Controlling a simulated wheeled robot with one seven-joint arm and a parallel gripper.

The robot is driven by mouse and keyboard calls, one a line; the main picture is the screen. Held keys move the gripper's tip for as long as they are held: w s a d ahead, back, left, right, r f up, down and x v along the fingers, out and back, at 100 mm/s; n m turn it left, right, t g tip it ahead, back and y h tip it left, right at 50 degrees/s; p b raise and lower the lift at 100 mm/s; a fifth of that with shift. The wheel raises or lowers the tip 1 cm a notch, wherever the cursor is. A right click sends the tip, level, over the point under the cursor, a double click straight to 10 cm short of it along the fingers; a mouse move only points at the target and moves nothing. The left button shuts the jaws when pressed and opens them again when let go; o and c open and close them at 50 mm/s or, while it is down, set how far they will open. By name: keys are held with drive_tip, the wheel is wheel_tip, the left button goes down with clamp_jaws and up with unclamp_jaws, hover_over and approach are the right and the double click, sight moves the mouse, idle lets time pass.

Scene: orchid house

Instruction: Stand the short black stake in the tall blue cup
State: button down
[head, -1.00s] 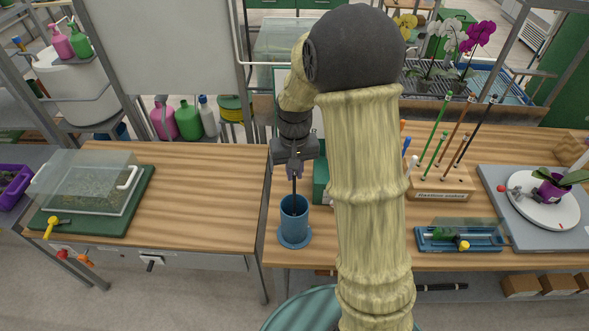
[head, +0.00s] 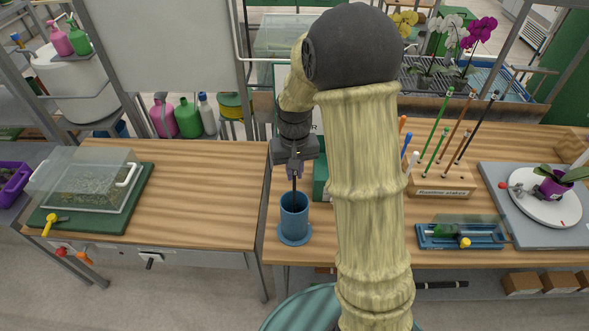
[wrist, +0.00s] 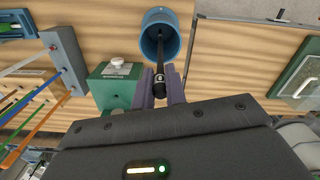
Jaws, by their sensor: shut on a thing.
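The tall blue cup (head: 295,222) stands upright on its round base on the wooden bench in the head view. It also shows in the wrist view (wrist: 148,50). My gripper (head: 295,172) is above the cup, pointing down, and is shut on the short black stake (head: 294,190). The stake hangs about upright, and its lower part is inside the cup's mouth. In the wrist view the stake (wrist: 160,72) runs from between the purple fingers into the cup opening. Whether its lower end touches the cup floor I cannot tell.
A stake rack (head: 440,184) with several coloured stakes stands to the right, partly behind my arm. A green box (head: 320,180) stands close to the right of the cup. A blue tray (head: 430,241) lies further right. The bench at left has bare wood (head: 205,185).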

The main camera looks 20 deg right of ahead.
drive_tip(key=shift+f, duration=0.4)
drive_tip(key=c, duration=0.8)
unclamp_jaws()
drive_tip(key=o, duration=0.6)
drive_tip(key=shift+c, duration=0.2)
wheel_tip(320, 180, up, 17)
drive_tip(key=b, duration=0.2)
drive_tip(key=shift+r+b, duration=0.2)
drive_tip(key=shift+b, duration=0.15)
drive_tip(key=shift+f, duration=0.1)
